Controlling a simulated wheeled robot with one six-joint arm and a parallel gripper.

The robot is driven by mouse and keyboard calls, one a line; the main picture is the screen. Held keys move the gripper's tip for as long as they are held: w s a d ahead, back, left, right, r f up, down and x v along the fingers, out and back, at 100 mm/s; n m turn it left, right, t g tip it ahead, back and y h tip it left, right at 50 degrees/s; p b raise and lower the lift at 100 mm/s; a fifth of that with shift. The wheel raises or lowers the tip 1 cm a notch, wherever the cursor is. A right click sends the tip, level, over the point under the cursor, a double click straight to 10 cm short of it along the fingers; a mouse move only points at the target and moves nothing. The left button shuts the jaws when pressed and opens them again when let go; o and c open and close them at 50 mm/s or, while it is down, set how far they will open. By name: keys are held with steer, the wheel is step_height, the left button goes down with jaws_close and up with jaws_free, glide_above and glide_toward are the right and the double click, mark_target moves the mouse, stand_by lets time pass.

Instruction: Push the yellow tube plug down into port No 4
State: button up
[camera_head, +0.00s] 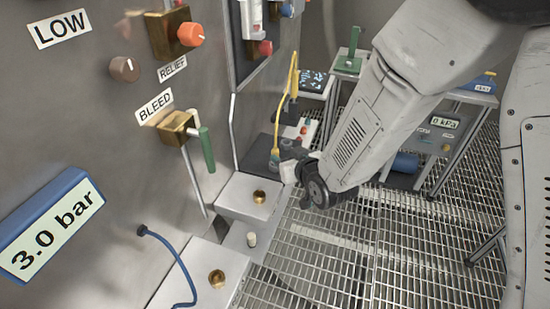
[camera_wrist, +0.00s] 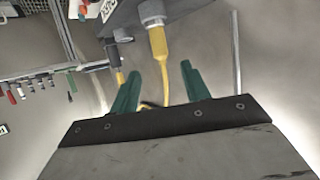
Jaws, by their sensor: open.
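The yellow tube plug (camera_wrist: 158,42) stands in the wrist view just beyond my fingertips, with its end at a silver hex fitting (camera_wrist: 152,11). I cannot tell how deep it sits. Its yellow tube curves away behind the gap between the fingers. In the head view the yellow plug (camera_head: 275,154) is at the lower end of the yellow tube (camera_head: 278,115), beside my wrist. My gripper (camera_wrist: 160,70) is open and empty, with a green finger on either side of the plug's line. My wrist mostly hides the fingers in the head view. The port number is not readable.
A steel panel with knobs and a green-handled bleed valve (camera_head: 206,149) fills the left. Pale blocks with brass fittings (camera_head: 259,196) stand below it. A second dark and yellow connector (camera_wrist: 119,70) is left of the plug. Grating floor (camera_head: 340,260) is open at the lower right.

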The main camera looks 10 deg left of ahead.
mark_target(277, 152)
steer(key=x, duration=0.7)
steer(key=shift+w+a+f, duration=0.1)
steer(key=shift+a+f, duration=0.2)
jaws_close()
